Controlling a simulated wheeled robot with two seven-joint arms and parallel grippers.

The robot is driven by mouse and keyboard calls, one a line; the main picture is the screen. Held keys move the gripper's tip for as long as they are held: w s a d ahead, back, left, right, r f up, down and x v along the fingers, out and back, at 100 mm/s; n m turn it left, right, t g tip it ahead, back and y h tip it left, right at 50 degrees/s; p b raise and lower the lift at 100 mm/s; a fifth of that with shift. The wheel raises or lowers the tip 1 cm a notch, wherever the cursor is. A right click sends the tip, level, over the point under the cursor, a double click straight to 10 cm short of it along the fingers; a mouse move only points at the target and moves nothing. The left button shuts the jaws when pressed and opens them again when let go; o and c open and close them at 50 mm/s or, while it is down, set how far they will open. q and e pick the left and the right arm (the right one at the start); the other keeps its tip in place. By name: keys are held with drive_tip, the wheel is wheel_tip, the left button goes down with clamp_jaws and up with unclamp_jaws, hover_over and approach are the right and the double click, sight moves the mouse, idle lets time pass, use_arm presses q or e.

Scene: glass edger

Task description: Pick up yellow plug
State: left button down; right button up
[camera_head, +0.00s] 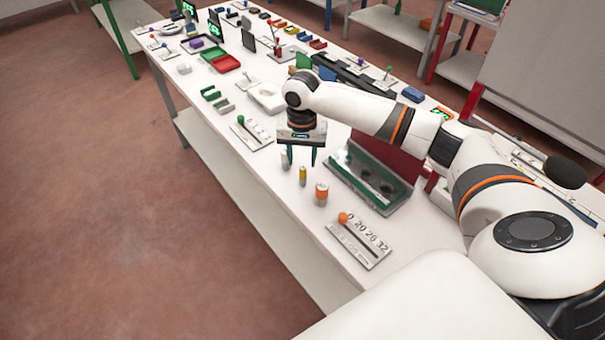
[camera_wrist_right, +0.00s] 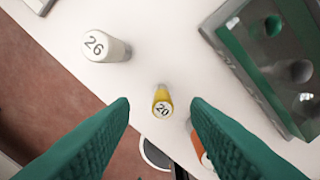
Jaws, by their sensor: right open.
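The yellow plug (camera_head: 303,175) stands upright on the white table, between a white plug and an orange plug. In the right wrist view the yellow plug (camera_wrist_right: 162,103) is marked 20 and shows between the two green fingers, apart from both. My right gripper (camera_head: 299,158) is open and empty, pointing down, and looks to be above and close to the yellow plug. How high its fingertips are is hard to tell. My left gripper is out of view.
A white plug (camera_wrist_right: 107,46) marked 26 and an orange plug (camera_head: 321,194) stand nearby. A numbered slider board (camera_head: 358,240) lies in front. The table's left edge is close.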

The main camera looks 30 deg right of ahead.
sight(303, 167)
drive_tip(key=f, duration=0.2)
drive_tip(key=f+p, duration=0.1)
drive_tip(key=f, duration=0.1)
drive_tip(key=shift+s+f, duration=0.2)
drive_tip(key=shift+f, duration=0.05)
drive_tip(key=shift+c, duration=0.2)
clamp_jaws()
drive_tip(key=shift+r, duration=0.1)
